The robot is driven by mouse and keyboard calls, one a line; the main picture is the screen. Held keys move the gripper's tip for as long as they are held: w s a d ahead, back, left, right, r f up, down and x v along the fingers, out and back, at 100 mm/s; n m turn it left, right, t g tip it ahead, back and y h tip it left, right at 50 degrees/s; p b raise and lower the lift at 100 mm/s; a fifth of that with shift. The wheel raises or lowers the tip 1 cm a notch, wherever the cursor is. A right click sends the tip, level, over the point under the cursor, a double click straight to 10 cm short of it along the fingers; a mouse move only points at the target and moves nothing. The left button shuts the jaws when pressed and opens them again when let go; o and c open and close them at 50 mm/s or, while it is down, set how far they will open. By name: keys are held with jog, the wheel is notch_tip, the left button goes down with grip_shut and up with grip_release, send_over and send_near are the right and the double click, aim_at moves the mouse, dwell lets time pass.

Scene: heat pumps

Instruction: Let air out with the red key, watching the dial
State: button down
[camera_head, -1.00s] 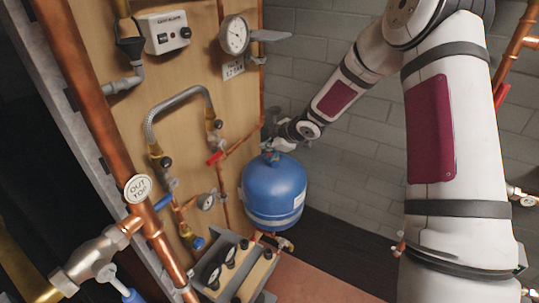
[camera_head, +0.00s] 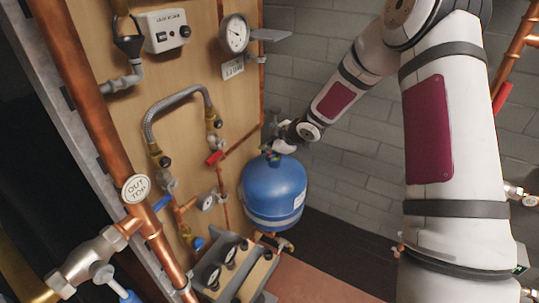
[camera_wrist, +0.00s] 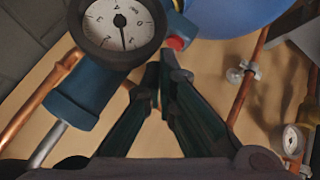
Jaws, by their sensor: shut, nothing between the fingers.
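My gripper (camera_head: 274,147) is at the top of the blue tank (camera_head: 272,192) in the head view. In the wrist view its dark fingers (camera_wrist: 161,78) are shut with nothing between them. A small red part (camera_wrist: 176,42), perhaps the red key, lies just beyond the fingertips, beside the tank's blue surface (camera_wrist: 225,17). I cannot tell whether the fingers touch it. A round white dial (camera_wrist: 119,26) with a dark rim and a blue-green body is close at upper left. Its needle points roughly downward. The tank's top fitting is partly hidden by my gripper in the head view.
A wooden board (camera_head: 190,72) carries a wall gauge (camera_head: 235,34), a grey hose (camera_head: 178,104) and a red lever (camera_head: 214,157). A small gauge (camera_wrist: 292,141) is at lower right in the wrist view. Copper pipes (camera_head: 95,120) run along the left.

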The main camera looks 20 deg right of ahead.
jog(key=shift+f, duration=0.4)
dwell(1.3)
jog(key=shift+r, duration=0.1)
dwell(0.4)
jog(key=shift+r+p, duration=0.45)
jog(key=shift+r, duration=0.3)
notch_tip(320, 180, up, 3)
jog(key=shift+s+p, duration=0.1)
jog(key=shift+p, duration=1.05)
notch_tip(320, 180, up, 2)
jog(key=shift+p, duration=0.55)
dwell(0.5)
